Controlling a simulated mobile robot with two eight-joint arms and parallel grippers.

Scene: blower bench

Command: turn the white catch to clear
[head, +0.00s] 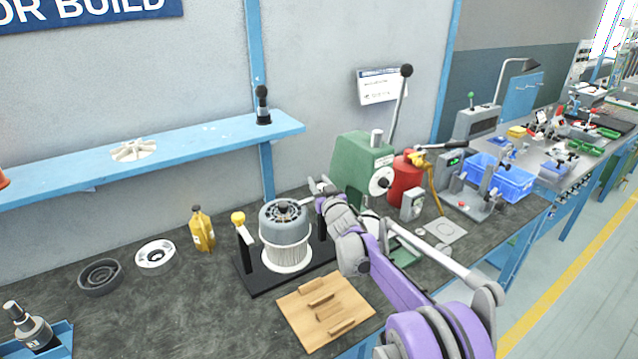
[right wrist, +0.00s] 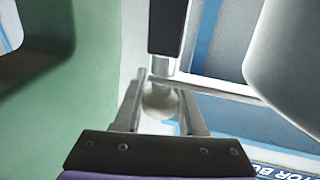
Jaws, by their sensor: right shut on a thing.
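A black fixture (head: 262,285) on the bench holds a grey motor (head: 284,220) with a white ribbed lower part. In the right wrist view, a whitish round knob (right wrist: 160,103), which looks like the white catch, sits between my right gripper's fingers. My right gripper (right wrist: 160,95) is shut on it. A silver collar and a black post (right wrist: 167,28) stand just beyond it. In the head view, my right gripper (head: 320,188) is at the right side of the motor, and my arm hides the knob and much of the right post. My left gripper is not in view.
A yellow knob (head: 238,218) tops the fixture's left post. A green press (head: 355,165) stands close behind my right gripper. A wooden board (head: 290,308) lies in front. A yellow bottle (head: 202,230), a white ring (head: 155,255) and a dark ring (head: 100,277) are at left.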

